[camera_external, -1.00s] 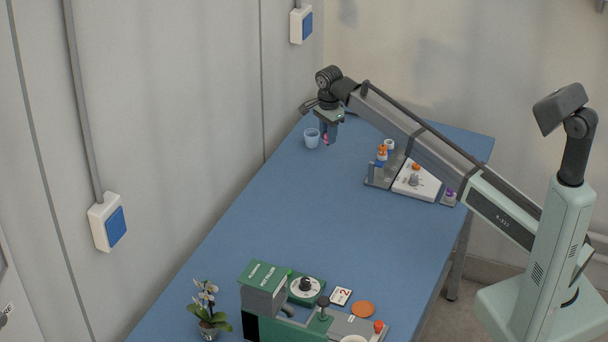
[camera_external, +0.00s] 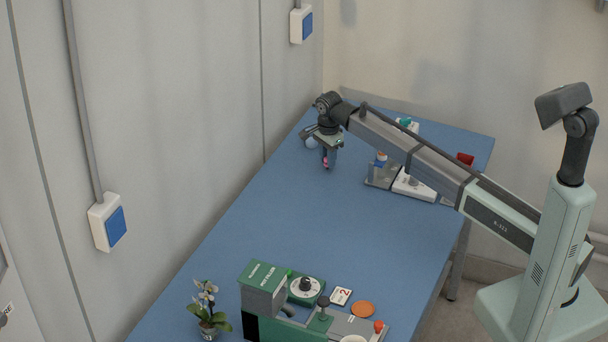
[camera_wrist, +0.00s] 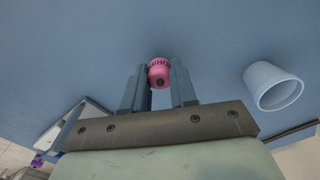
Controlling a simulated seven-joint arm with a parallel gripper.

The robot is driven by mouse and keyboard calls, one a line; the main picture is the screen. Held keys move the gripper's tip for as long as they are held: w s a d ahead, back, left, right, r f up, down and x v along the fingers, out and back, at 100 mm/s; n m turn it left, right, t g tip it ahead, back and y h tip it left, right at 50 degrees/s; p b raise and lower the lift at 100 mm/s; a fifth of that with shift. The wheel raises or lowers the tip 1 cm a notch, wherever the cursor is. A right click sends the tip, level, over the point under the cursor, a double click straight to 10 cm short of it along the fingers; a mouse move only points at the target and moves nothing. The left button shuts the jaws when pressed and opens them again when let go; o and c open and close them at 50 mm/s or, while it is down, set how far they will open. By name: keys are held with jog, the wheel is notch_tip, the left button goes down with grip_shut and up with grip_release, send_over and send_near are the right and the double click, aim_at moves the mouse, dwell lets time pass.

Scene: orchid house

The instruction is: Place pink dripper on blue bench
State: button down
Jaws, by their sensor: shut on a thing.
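The pink dripper (camera_wrist: 159,72) is held between the two fingers of my gripper (camera_wrist: 160,88) in the wrist view. Its ribbed pink body and dark centre show there. In the external view the dripper (camera_external: 326,163) is a small pink patch at the fingertips of my gripper (camera_external: 328,165). My gripper is shut on it and points down over the far part of the blue bench (camera_external: 300,210). Whether the dripper touches the bench is hard to tell.
A pale blue cup (camera_wrist: 274,86) stands right of my gripper in the wrist view. A grey rack (camera_external: 377,180) and white board (camera_external: 413,188) are partly behind my arm. A green machine (camera_external: 265,290) and potted orchid (camera_external: 207,310) stand near. The bench middle is clear.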

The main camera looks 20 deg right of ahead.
jog(key=shift+f, duration=0.15)
jog(key=c, duration=0.9)
grip_release()
notch_tip(320, 180, up, 12)
jog(key=shift+r, duration=0.2)
jog(key=shift+o, duration=0.3)
